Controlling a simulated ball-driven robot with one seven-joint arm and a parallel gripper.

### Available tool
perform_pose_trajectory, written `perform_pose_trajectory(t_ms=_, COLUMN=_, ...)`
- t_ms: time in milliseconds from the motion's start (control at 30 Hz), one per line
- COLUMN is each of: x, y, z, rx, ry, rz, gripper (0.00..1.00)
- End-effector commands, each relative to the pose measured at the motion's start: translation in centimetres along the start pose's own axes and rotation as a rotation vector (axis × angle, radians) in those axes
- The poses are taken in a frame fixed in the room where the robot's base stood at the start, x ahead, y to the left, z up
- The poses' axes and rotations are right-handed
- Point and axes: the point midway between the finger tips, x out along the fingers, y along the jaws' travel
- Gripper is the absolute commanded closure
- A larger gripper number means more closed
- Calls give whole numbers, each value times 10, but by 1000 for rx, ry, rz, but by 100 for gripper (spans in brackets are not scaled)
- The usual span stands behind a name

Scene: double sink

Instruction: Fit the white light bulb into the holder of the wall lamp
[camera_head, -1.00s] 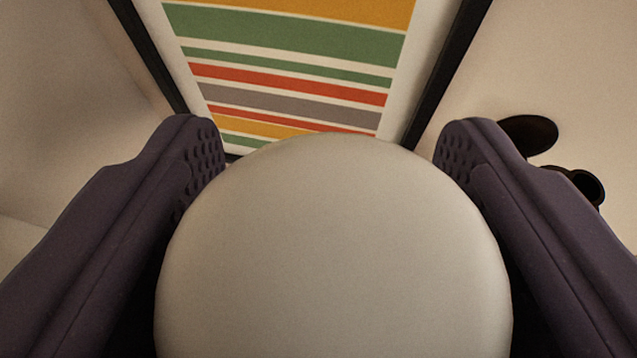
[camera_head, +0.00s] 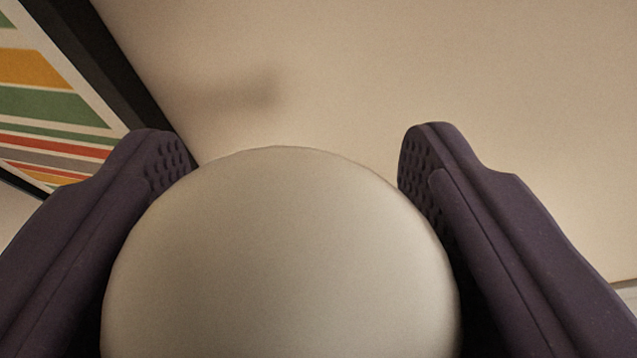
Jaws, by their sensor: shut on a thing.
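The white light bulb (camera_head: 282,260) fills the lower middle of the view, its round glass toward the camera. My gripper (camera_head: 290,165) is shut on it, with one dark purple finger on each side. The bulb's far end is hidden behind its own globe. The wall lamp and its holder are not seen in this view; the bulb may cover part of what lies beyond it.
A striped picture in a black frame (camera_head: 130,75) hangs on the wall at the upper left. The beige wall (camera_head: 450,70) is bare across the middle and right, with a soft shadow at upper middle. A pale edge (camera_head: 626,290) shows at the far right.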

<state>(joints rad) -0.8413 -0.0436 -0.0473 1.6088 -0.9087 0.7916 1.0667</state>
Motion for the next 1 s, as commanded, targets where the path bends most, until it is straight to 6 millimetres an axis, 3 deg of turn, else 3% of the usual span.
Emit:
perform_pose_trajectory(t_ms=367, x=1, y=0, z=2, rx=1, ry=0, rz=-1, gripper=52)
perform_pose_trajectory(t_ms=1000, x=25, y=0, z=52, rx=0, ry=-1, rz=-1, gripper=52)
